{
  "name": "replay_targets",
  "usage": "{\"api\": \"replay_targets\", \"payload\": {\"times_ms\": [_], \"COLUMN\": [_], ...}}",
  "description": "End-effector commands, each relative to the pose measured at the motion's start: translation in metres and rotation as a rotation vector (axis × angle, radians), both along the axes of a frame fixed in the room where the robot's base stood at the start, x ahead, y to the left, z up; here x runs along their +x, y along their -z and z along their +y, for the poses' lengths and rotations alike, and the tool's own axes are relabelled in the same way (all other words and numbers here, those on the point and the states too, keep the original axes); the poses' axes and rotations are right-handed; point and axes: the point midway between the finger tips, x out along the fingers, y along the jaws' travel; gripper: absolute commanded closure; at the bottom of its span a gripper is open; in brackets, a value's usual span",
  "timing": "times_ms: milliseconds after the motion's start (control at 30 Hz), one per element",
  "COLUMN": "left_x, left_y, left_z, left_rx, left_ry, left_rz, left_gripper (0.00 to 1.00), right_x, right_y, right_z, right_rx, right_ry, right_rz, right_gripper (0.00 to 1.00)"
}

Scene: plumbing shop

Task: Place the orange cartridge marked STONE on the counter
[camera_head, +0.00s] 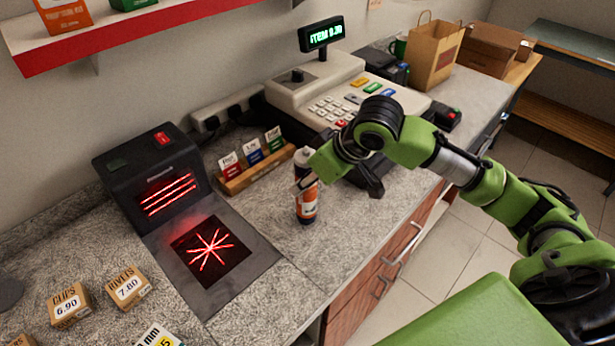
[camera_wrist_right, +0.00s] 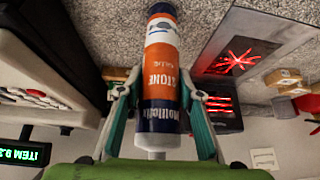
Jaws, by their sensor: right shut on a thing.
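The orange cartridge marked STONE (camera_head: 307,205) is upright over the counter (camera_head: 345,222), right of the scanner. It has white and dark blue bands and a pale nozzle. In the right wrist view the cartridge (camera_wrist_right: 160,62) shows the word STONE, upside down. My right gripper (camera_head: 305,184) is shut on it, and the two fingers in the wrist view (camera_wrist_right: 160,95) lie on either side of its body. The cartridge's base looks at or very near the counter top; I cannot tell if it touches. My left gripper is not in view.
A scanner (camera_head: 150,175) with a lit red plate (camera_head: 211,252) stands left of the cartridge. Behind it are a wooden card holder (camera_head: 254,168) and a cash register (camera_head: 340,100). Small CLIPS (camera_head: 70,305) and RIVETS (camera_head: 128,287) boxes lie front left. Bare counter surrounds the cartridge's front and right.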

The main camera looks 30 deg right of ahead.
Motion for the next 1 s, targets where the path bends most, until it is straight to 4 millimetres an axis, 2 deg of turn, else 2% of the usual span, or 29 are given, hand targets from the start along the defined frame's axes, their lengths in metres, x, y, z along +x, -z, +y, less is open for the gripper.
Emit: {"api": "replay_targets", "payload": {"times_ms": [367, 400, 433, 467, 800, 1000], "left_x": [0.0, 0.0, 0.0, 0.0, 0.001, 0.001], "left_y": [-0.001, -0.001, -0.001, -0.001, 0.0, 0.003], "left_z": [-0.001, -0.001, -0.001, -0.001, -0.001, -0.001], "left_rx": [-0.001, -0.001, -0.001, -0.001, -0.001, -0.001], "left_ry": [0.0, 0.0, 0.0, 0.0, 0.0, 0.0], "left_rz": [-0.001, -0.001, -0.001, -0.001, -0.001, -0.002], "left_gripper": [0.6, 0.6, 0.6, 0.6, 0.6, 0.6], "right_x": [0.001, 0.0, 0.0, 0.0, 0.0, -0.009], "right_y": [0.003, 0.004, 0.004, 0.004, 0.003, -0.016], "right_z": [0.0, 0.0, 0.0, 0.0, 0.0, -0.005], "right_rx": [0.001, 0.0, 0.0, 0.0, 0.0, -0.001], "right_ry": [0.001, 0.001, 0.001, 0.001, 0.001, 0.001], "right_rz": [-0.005, -0.002, -0.002, -0.002, -0.002, -0.006], "right_gripper": [1.0, 0.61, 0.54, 0.5, 0.5, 0.5]}}
